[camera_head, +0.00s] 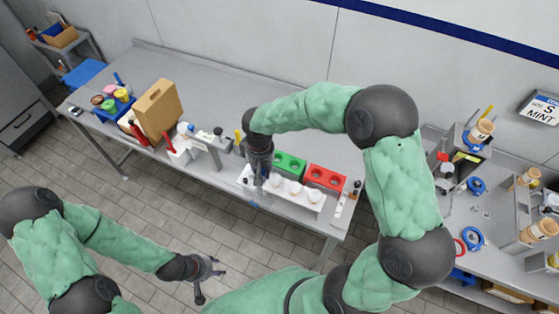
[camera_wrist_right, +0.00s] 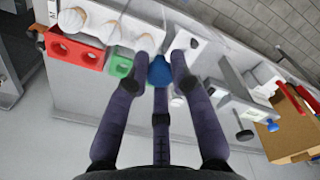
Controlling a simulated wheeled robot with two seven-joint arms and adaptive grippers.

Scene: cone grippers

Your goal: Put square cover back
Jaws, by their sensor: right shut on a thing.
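My right gripper (camera_wrist_right: 160,75) is shut on a small blue rounded piece (camera_wrist_right: 158,70) in the right wrist view. It is above the front edge of the table, by the left end of a white rack. In the head view the right gripper (camera_head: 262,183) hides what it holds. A flat white piece (camera_wrist_right: 187,43) shows beside one finger in the wrist view. I cannot tell whether the blue piece or this white one belongs to the square cover. My left gripper (camera_head: 205,278) is empty with fingers apart, over the floor in front of the table.
The white rack (camera_head: 310,204) holds several white cone-like items. Behind it are a green block (camera_head: 289,164) and a red block (camera_head: 325,178) with holes. A grey-white machine (camera_head: 207,140) and a brown box (camera_head: 157,108) stand left. The table's back is clear.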

